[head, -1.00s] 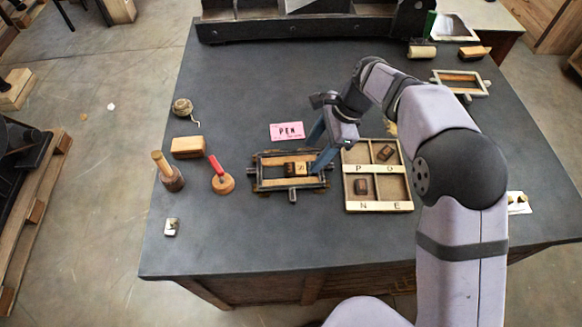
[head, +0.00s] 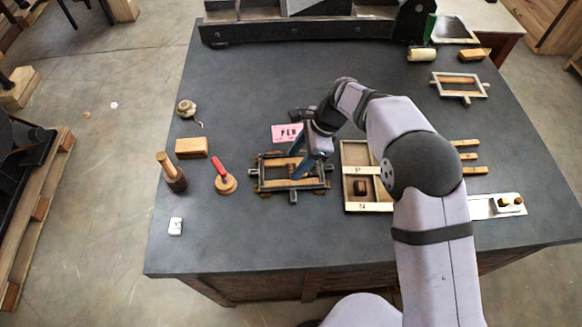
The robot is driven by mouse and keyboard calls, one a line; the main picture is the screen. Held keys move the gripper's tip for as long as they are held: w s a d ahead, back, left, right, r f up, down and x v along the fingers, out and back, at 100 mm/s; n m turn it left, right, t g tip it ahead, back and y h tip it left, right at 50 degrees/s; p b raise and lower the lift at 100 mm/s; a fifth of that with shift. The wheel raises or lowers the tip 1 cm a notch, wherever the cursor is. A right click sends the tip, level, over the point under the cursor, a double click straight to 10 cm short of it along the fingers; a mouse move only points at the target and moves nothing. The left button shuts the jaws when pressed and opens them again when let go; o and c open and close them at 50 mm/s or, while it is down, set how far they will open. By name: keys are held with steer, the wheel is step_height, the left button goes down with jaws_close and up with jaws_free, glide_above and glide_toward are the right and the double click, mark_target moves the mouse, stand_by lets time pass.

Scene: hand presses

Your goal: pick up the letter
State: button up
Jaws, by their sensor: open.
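A dark letter block (head: 361,187) lies in a lower compartment of the wooden type case (head: 347,165), above the label N. The case's right part is hidden behind my arm. The small frame (head: 262,173) lies flat left of the case, with a pale wooden strip inside. My gripper (head: 301,172) is open, with its blue fingers pointing down over the right half of the frame. I cannot tell whether it touches anything. No letter block shows clearly inside the frame; the fingers cover part of it. A pink PEN card (head: 285,133) lies behind the frame, partly covered by my gripper.
Left of the frame are a red-handled tool (head: 222,178), a wooden block (head: 191,148), a mallet (head: 172,172) and a twine ball (head: 186,107). A white piece (head: 175,226) lies front left. The table's (head: 270,235) front is clear. A dark press (head: 310,27) stands at the back.

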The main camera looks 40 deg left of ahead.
mark_target(291, 171)
steer(key=p+x, duration=0.1)
steer(key=x, duration=0.1)
steer(key=shift+s+a+f, duration=0.1)
steer(key=shift+f, duration=0.2)
steer(key=shift+s+f, duration=0.1)
steer(key=shift+f, duration=0.2)
steer(key=shift+c, duration=0.3)
steer(key=shift+s, duration=0.1)
steer(key=c, duration=1)
steer(key=shift+f, duration=0.1)
steer(key=shift+c, duration=0.2)
steer(key=shift+r+b, duration=0.4)
steer(key=shift+r, duration=0.15)
step_height(291, 171, up, 9)
steer(key=b, duration=0.2)
steer(key=shift+r+b, duration=0.15)
steer(key=shift+b, duration=0.2)
